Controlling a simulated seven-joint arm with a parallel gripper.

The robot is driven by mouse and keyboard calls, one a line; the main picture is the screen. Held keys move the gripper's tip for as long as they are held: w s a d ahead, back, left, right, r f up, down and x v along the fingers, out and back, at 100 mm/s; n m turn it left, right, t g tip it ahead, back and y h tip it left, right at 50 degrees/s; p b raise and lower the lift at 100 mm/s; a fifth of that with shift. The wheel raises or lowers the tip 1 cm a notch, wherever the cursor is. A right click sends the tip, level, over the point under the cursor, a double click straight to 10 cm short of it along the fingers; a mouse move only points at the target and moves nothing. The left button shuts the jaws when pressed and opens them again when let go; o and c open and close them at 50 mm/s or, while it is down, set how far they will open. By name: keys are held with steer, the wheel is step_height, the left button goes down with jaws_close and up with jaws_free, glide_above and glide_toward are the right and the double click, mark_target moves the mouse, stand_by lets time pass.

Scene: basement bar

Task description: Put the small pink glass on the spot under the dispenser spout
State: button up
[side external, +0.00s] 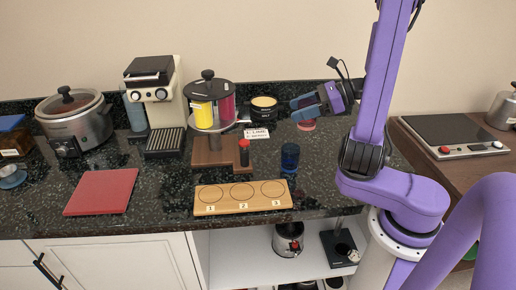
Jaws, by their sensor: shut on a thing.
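My gripper (303,106), with blue fingers, is at the right of the counter, pointing left. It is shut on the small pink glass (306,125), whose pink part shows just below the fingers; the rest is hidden. I cannot tell whether the glass touches the counter. The dispenser (210,88), with yellow and dark pink sections under a dark lid, stands left of my gripper on a wooden base (205,158). Its spout and the spot under it are too small to make out.
A dark jar (264,112) and white label card (257,133) stand between dispenser and gripper. A red-and-black bottle (244,153) and dark blue glass (290,157) stand nearer the front. A numbered wooden board (220,207) lies at the front. A coffee machine (155,95) is left.

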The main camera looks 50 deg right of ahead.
steer(key=w+a+r+n+g+y, duration=0.1)
steer(key=w+r+n+y, duration=0.1)
steer(key=w, duration=1)
steer(key=f, duration=1.3)
steer(key=shift+w+f, duration=0.3)
steer(key=shift+f, duration=0.1)
steer(key=w+a, duration=0.2)
steer(key=shift+w+a, duration=0.3)
steer(key=shift+a, duration=0.1)
steer(key=shift+w+a+f, duration=0.15)
steer(key=shift+f, duration=0.5)
steer(key=shift+f, duration=0.1)
steer(key=o, duration=1.1)
